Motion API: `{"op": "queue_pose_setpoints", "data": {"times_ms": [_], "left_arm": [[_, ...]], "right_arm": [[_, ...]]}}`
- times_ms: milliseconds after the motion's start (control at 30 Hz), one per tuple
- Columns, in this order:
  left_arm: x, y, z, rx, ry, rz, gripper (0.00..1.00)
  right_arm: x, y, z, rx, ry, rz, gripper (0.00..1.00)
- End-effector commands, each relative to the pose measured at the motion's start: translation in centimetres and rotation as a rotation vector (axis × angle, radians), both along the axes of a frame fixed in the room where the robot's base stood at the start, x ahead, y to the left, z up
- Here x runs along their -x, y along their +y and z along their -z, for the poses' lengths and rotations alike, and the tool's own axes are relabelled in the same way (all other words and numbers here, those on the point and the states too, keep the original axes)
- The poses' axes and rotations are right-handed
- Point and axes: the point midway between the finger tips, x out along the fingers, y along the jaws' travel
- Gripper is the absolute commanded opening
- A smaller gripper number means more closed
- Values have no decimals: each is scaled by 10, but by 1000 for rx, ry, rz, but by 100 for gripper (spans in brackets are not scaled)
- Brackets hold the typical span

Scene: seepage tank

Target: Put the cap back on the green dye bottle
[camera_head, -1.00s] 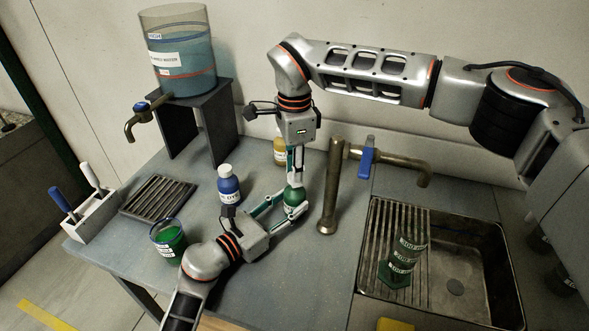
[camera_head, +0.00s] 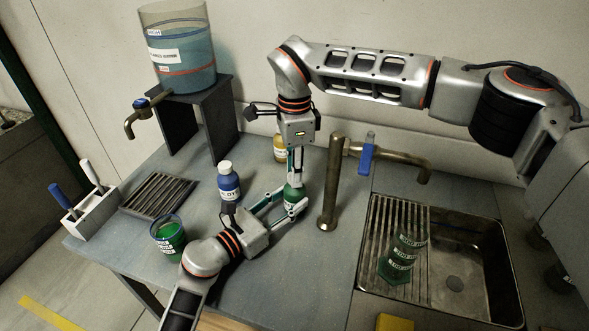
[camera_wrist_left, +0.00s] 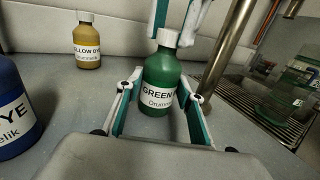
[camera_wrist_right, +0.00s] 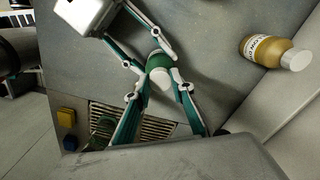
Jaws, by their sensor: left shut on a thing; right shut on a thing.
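The green dye bottle (camera_wrist_left: 160,88) stands upright on the table between the fingers of my left gripper (camera_head: 286,205), which is shut on its body. The bottle also shows in the head view (camera_head: 292,193). The white cap (camera_wrist_left: 167,38) is at the top of the bottle's neck, in line with it; I cannot tell whether it is fully seated. My right gripper (camera_head: 295,180) points down from above and is shut on the cap. The cap also shows between its fingers in the right wrist view (camera_wrist_right: 160,78), with the bottle below it.
A blue dye bottle (camera_head: 228,183) stands left of the green one, a yellow dye bottle (camera_head: 280,149) behind. A cup of green liquid (camera_head: 168,236) is at left. A metal post (camera_head: 331,185) rises close on the right, before the sink (camera_head: 472,262).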

Motion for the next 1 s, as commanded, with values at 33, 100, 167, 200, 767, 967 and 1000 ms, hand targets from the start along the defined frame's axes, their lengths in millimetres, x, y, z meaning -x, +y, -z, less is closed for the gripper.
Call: {"op": "queue_pose_setpoints", "data": {"times_ms": [33, 100, 167, 200, 767, 967, 1000], "left_arm": [[0, 0, 0, -1, 0, -1, 0], [0, 0, 0, -1, 0, -1, 0], [0, 0, 0, -1, 0, -1, 0], [0, 0, 0, -1, 0, -1, 0], [0, 0, 1, -1, 1, -1, 0], [0, 0, 1, -1, 1, -1, 0], [0, 0, 1, -1, 1, -1, 0]], "right_arm": [[0, 0, 0, 1, -1, 52, 17], [0, 0, 0, 1, -1, 158, 17], [-1, 0, 0, -1, -1, 265, 17], [-1, 0, 0, -1, -1, 339, 17], [-1, -1, 0, -3, 1, 1362, 17], [-1, -1, 0, -3, 1, 1728, 17], [-1, -1, 0, -4, 3, 1802, 17]]}}
